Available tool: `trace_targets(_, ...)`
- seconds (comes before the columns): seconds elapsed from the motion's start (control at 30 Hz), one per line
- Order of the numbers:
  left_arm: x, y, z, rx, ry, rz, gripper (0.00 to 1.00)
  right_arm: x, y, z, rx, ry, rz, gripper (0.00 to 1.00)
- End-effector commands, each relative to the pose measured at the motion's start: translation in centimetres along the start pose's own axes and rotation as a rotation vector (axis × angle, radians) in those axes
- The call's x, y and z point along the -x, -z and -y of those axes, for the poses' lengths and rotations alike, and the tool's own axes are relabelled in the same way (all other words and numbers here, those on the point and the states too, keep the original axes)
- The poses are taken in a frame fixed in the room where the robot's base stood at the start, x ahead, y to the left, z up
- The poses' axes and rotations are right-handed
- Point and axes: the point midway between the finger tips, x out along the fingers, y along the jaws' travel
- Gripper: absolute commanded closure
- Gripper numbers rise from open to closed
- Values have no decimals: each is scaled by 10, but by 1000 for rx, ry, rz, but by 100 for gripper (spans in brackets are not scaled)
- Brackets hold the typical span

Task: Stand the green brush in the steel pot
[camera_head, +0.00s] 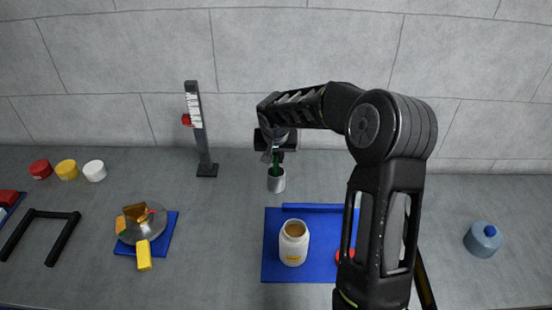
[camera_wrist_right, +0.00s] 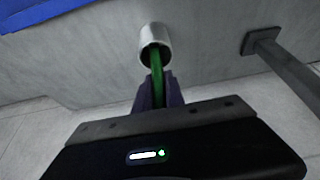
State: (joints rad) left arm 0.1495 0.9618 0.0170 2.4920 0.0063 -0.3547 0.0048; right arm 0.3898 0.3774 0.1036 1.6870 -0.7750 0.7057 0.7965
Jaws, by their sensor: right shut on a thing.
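The steel pot (camera_head: 276,182) stands upright on the grey table near the wall, right of the middle. It also shows in the right wrist view (camera_wrist_right: 155,42). The green brush (camera_head: 276,160) is upright above the pot, and its lower end is inside the pot's mouth. In the right wrist view the green brush (camera_wrist_right: 156,66) runs from my gripper into the opening. My right gripper (camera_head: 276,152) is shut on the brush's upper part, just above the pot. How deep the lower end sits is hidden. My left gripper is not in view.
A blue mat (camera_head: 275,262) with a white jar (camera_head: 293,243) lies in front of the pot. A dark stand (camera_head: 203,140) rises to its left. A blue plate with a metal disc (camera_head: 150,225) is further left.

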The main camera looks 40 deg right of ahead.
Motion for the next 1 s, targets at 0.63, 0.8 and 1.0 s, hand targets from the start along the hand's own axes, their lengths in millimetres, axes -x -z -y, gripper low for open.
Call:
trace_targets(0.63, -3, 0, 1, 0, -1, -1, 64, -2, 0, 0, 0, 0, -1, 64)
trace_targets(0.8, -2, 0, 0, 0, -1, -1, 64, -1, 0, 0, 0, 0, -1, 64)
trace_targets(1.0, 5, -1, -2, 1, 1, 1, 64, 13, 2, 0, 0, 1, -4, 64)
